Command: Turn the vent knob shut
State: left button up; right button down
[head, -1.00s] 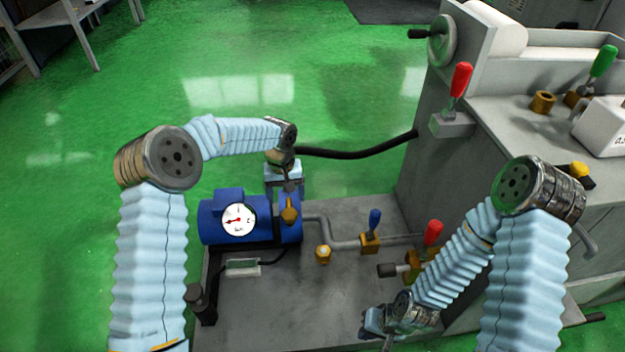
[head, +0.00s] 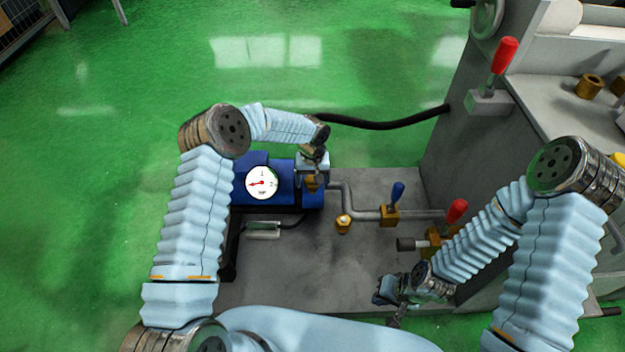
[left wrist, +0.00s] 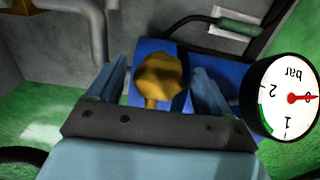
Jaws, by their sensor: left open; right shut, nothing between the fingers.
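The vent knob is a brass, lobed knob (left wrist: 160,75) on a short stem at the blue pump (left wrist: 142,52). In the head view the knob (head: 312,183) shows only partly below my left gripper (head: 313,172). In the left wrist view my left gripper (left wrist: 158,85) is open, with one blue finger on each side of the knob. Gaps show between fingers and knob, so it is not clamped. My right gripper (head: 388,300) is shut and empty, low over the front of the grey base plate.
A pressure gauge (head: 262,182) sits on the pump, close beside the left gripper. A blue-handled valve (head: 391,203), a red-handled valve (head: 452,215) and a brass fitting (head: 343,223) stand right of it. The grinder body (head: 470,145) bounds the right side.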

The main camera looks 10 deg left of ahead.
pick_arm(q)
jog(key=c, duration=1)
jog(key=shift+f+m+b, duration=0.2)
jog(key=shift+m+b, duration=1.05)
jog(key=shift+m, duration=0.25)
jog(key=shift+c, duration=0.2)
jog(key=m+b, duration=0.1)
jog(key=m, duration=0.1)
jog(key=shift+m, duration=0.3)
jog(key=m+b, duration=0.1)
jog(key=m, duration=0.1)
jog(key=shift+r+m, duration=0.1)
jog(key=shift+m, duration=0.3)
jog(key=m+b, duration=0.1)
jog(key=m, duration=0.1)
jog(key=shift+m, duration=0.4)
jog(key=m, duration=0.3)
jog(key=shift+b, duration=0.3)
jog(key=shift+r+m, duration=0.1)
jog(key=shift+m, duration=1.8)
pick_arm(e)
notch_tip(320, 180, down, 6)
jog(key=d, duration=0.1)
jog(key=shift+w+d, duration=0.3)
jog(key=shift+w, duration=0.05)
jog(key=shift+f, duration=0.1)
